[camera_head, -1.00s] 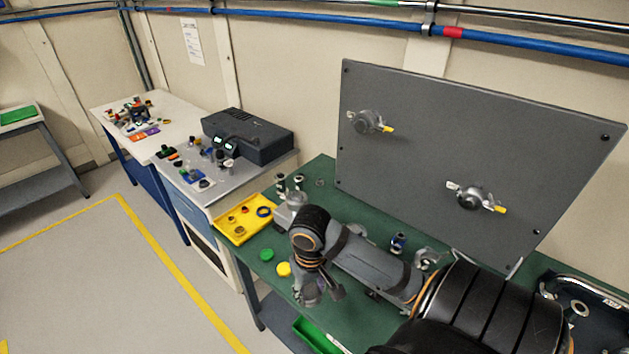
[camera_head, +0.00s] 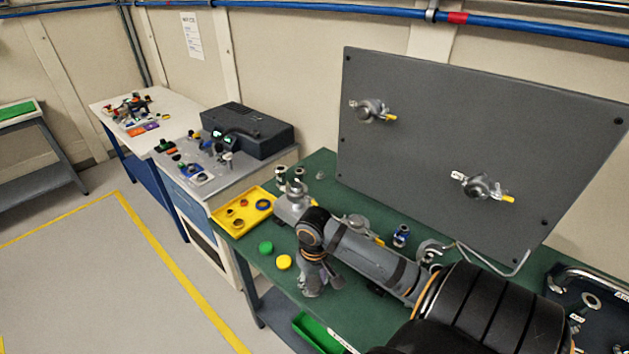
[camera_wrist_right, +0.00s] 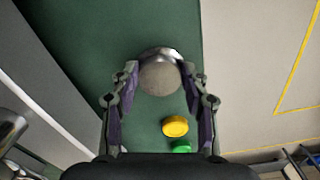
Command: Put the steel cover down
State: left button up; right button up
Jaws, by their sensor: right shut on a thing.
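The steel cover (camera_wrist_right: 160,77) is a round, plain grey piece with a bright curved edge. It sits between the fingertips of my right gripper (camera_wrist_right: 160,72) in the right wrist view, and the gripper is shut on it. In the head view my right gripper (camera_head: 313,284) points down over the green bench top (camera_head: 355,325), near its front edge. There the cover is hard to tell from the fingers. I cannot tell whether the cover touches the bench. My left gripper is not in view.
A yellow cap (camera_head: 284,262) and a green cap (camera_head: 266,247) lie left of the gripper. Beyond them is a yellow tray (camera_head: 219,217) with small rings. A grey panel (camera_head: 430,130) with two valves stands behind. Metal fittings (camera_head: 401,236) stand behind my forearm.

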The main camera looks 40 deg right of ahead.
aim_at(314, 285)
jog(key=o, duration=1.2)
notch_tip(314, 285, up, 12)
jog(key=shift+r+p, duration=0.1)
jog(key=shift+p, duration=0.45)
